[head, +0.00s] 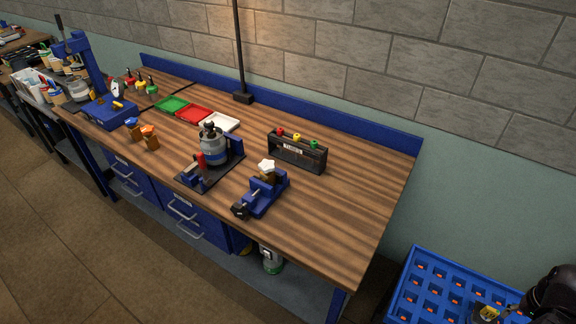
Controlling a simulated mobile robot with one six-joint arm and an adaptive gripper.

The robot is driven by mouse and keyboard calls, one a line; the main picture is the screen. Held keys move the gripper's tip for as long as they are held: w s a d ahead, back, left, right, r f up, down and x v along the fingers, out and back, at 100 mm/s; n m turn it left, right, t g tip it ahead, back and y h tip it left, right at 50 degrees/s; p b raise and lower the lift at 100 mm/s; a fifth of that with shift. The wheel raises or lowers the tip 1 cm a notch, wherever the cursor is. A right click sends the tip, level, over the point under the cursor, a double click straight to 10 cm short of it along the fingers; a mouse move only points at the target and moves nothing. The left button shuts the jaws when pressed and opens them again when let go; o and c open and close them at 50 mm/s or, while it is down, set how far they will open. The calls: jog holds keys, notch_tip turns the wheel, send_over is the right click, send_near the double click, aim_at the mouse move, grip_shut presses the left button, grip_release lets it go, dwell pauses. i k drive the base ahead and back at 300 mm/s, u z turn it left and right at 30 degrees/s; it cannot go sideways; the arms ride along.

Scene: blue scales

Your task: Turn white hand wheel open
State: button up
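The white hand wheel (266,166) is star-shaped and small in the head view. It sits on top of a brass-coloured part held in the blue vise (263,197) near the front of the workbench. How far the wheel is turned is too small to tell. A dark part, likely of my arm or gripper (552,300), shows at the lower right edge, far from the wheel and over the blue crate. It is cut off by the frame, and its fingers cannot be made out.
The wooden workbench (345,215) also bears a grey gas canister (213,148) on a dark stand and a black rack (297,154) with coloured knobs. Green, red and white trays (219,122) lie behind. A blue crate (412,287) stands at the lower right. The bench's right end is clear.

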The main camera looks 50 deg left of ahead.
aim_at(266, 166)
jog(key=z, duration=0.2)
jog(key=k, duration=1.6)
jog(key=u, duration=0.8)
jog(key=i, duration=0.95)
